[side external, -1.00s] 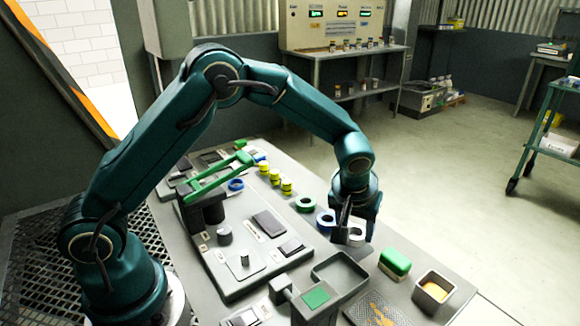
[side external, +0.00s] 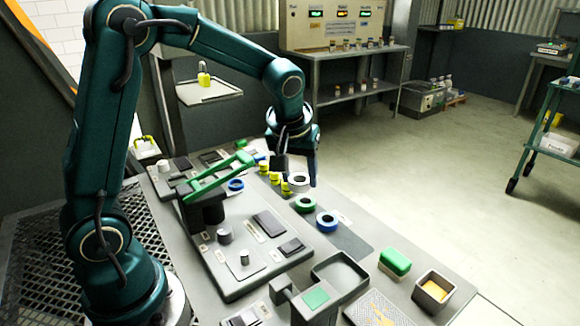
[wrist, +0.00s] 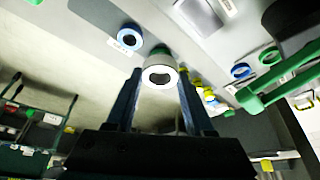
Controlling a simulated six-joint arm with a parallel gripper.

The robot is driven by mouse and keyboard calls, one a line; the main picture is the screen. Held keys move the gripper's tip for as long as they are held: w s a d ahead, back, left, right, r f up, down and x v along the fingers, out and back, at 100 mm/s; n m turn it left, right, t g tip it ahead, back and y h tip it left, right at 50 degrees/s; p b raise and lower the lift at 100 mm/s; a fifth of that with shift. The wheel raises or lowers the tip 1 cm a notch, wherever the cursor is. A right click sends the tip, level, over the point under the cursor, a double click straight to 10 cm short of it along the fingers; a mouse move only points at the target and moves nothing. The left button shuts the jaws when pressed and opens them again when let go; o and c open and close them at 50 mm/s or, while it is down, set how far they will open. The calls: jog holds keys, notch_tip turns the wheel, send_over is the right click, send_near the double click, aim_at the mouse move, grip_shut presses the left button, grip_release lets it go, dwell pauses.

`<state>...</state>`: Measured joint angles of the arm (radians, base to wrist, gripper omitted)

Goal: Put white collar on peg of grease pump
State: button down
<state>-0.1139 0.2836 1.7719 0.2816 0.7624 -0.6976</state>
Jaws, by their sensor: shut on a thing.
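My gripper (side external: 297,171) is shut on the white collar (side external: 299,183), a thick ring held above the back right of the bench. In the wrist view the white collar (wrist: 160,73) sits between the two fingertips, its hole facing the camera. A short upright metal peg (side external: 244,258) stands bare on a light plate on the grey board, to the left of and nearer than my gripper. A device with a long green lever (side external: 215,178) and dark body stands at the board's back left. I cannot tell for certain which part is the grease pump.
A green ring (side external: 305,204) and a blue ring (side external: 327,222) lie on the bench below my gripper. Several yellow-banded pieces (side external: 275,179) stand close behind. A grey tray (side external: 340,272), green block (side external: 395,262) and open box (side external: 433,291) are at front right.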

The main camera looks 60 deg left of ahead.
jog(key=s+d+n+g+y, duration=0.2)
jog(key=s+n, duration=0.5)
jog(key=n+g, duration=0.2)
jog(key=n, duration=0.2)
send_over(245, 253)
jog(key=shift+a+r, duration=0.2)
jog(key=shift+a, duration=0.1)
jog(key=shift+s+d+r+m+t, duration=0.1)
jog(key=shift+d+m+t, duration=0.35)
jog(key=shift+m, duration=0.15)
jog(key=shift+d+f, duration=0.1)
jog(key=shift+f, duration=2.25)
jog(key=shift+f, duration=0.85)
jog(key=shift+f, duration=0.35)
jog(key=shift+f, duration=0.6)
